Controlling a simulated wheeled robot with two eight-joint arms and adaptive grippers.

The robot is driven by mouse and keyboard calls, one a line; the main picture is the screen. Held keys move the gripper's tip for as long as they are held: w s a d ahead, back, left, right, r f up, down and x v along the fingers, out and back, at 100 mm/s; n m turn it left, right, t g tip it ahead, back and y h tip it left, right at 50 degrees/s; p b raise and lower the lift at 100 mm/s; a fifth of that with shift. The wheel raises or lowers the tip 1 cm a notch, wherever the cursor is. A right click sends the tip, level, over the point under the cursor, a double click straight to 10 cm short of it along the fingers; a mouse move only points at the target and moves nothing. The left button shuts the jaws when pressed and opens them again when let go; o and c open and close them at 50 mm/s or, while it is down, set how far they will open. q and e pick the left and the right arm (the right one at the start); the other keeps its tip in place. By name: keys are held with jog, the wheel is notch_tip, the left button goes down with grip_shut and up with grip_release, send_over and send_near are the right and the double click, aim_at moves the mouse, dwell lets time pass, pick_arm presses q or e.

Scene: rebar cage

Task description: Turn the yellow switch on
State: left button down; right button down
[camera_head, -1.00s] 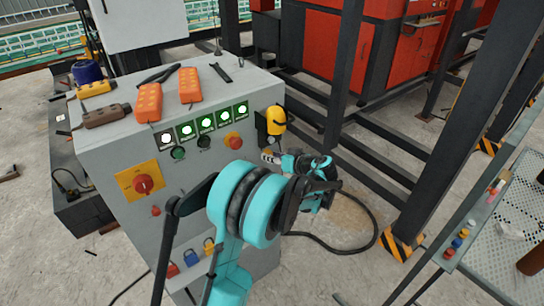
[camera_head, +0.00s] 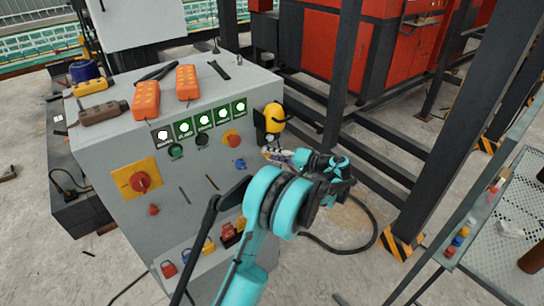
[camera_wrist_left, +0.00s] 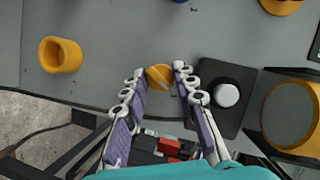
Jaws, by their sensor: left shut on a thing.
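The yellow switch (camera_wrist_left: 159,77) is a small round knob on the grey cabinet face, with a dark line across it in the left wrist view. My left gripper (camera_wrist_left: 160,72) has one fingertip on each side of the knob and is shut on it. In the head view the left gripper (camera_head: 276,156) is at the right edge of the cabinet front, below a yellow dome-shaped device; the switch is hidden there. My right gripper is not in view.
The grey cabinet (camera_head: 125,235) carries lit green buttons (camera_head: 205,120), a red rotary knob (camera_head: 140,181) and padlocks (camera_head: 208,246). In the wrist view, a black box with a white button (camera_wrist_left: 227,95) is close right of the fingers. Dark steel posts (camera_head: 345,75) stand to the right.

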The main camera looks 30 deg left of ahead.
pick_arm(q)
jog(key=shift+f+m+g+y, duration=0.1)
jog(key=shift+m+g+y, duration=0.25)
jog(key=shift+m, duration=0.65)
jog(key=shift+b, duration=0.3)
jog(key=c, duration=1.2)
grip_release()
